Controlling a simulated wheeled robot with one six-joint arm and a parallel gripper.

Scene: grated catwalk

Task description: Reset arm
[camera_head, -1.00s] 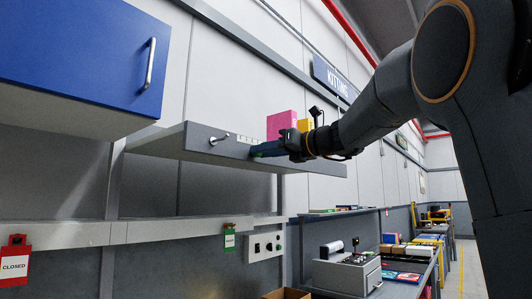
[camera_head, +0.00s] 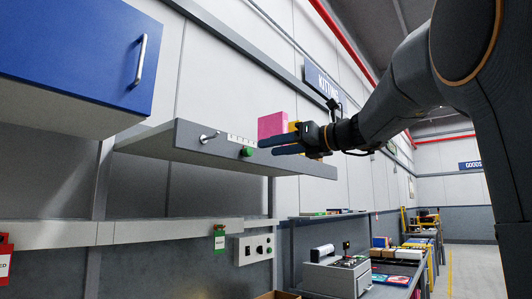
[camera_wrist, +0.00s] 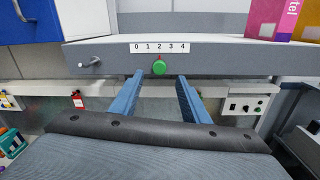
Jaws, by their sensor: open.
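My gripper (camera_head: 278,144) is open in front of the grey shelf (camera_head: 205,143), with its two blue fingers apart and nothing between them. A green round knob (camera_head: 247,152) sits on the shelf's front edge, just left of the fingertips in the head view. In the wrist view the knob (camera_wrist: 159,67) shows between and beyond the fingers (camera_wrist: 160,77), clear of them. A white scale strip (camera_wrist: 160,47) with 0 to 4 is above the knob. The knob's top lies below the 2.
A pink box (camera_head: 272,125) and a yellow box stand on the shelf near the gripper. A blue cabinet (camera_head: 75,50) hangs at upper left. A metal lever (camera_head: 208,137) is on the shelf front. Below are a switch box (camera_head: 255,248) and a bench with a machine (camera_head: 335,275).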

